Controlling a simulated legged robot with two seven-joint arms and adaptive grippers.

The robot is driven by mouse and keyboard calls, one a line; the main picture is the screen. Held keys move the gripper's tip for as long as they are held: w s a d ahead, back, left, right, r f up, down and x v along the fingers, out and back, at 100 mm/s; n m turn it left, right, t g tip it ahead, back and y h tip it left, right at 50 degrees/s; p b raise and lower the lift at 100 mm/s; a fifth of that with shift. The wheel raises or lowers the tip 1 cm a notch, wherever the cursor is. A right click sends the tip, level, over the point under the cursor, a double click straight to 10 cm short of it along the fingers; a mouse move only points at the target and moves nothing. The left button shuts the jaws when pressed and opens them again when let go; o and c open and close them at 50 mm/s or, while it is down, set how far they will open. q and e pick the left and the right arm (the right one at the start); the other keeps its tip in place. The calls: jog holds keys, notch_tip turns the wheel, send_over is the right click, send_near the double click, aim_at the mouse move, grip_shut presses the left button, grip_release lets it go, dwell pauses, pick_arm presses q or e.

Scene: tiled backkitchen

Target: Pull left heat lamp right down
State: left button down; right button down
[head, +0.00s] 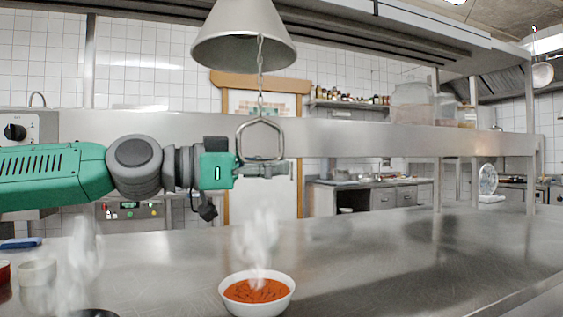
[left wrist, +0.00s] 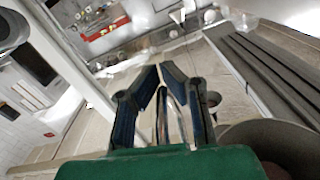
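The left heat lamp (head: 245,35) is a grey metal cone hanging at the top of the head view. A chain (head: 260,75) hangs from it and ends in a metal ring handle (head: 238,140). My left gripper (head: 272,170) is at the lower bar of this handle. In the left wrist view the tips of my left gripper (left wrist: 160,68) come close together, with the metal bars of the handle (left wrist: 161,115) between the fingers. It appears shut on the handle. My right gripper is not in view.
A white bowl of steaming orange soup (head: 257,294) stands on the steel counter (head: 400,255) below my left gripper. A steel shelf (head: 370,140) runs behind. More bowls (head: 38,272) stand at the far left. The counter to the right is clear.

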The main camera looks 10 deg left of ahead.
pick_arm(q)
jog(key=shift+f, duration=0.1)
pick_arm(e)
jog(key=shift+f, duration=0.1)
pick_arm(q)
jog(key=c, duration=1.6)
grip_release()
jog(key=shift+s+a, duration=0.15)
jog(key=shift+a, duration=0.05)
jog(key=shift+s+a, duration=0.2)
jog(key=shift+a, duration=0.15)
jog(key=shift+w+a, duration=0.1)
jog(key=shift+a, duration=0.05)
jog(key=shift+v, duration=5.75)
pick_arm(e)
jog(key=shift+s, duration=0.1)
